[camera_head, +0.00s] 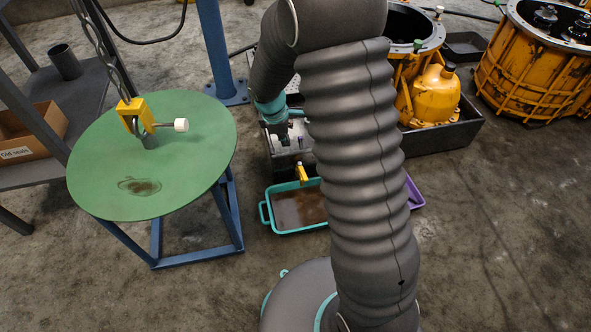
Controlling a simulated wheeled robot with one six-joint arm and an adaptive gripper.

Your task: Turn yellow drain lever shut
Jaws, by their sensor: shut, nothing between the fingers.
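The yellow drain lever (302,174) is small and hangs tilted at the front of a grey metal tank (283,163), above a teal tray. My gripper (284,139) is dark, shut and empty. It appears above and to the left of the lever, near the tank's top, with a visible gap to the lever in the picture. My own arm covers the area right of the lever and part of the tank. The lever's pivot is too small to make out clearly.
The teal tray (270,216) holds brown liquid, and a purple tray (415,197) shows behind my arm. A round green table (200,180) with a yellow hook block (132,110) stands left. Yellow housings (530,75) stand at the back right.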

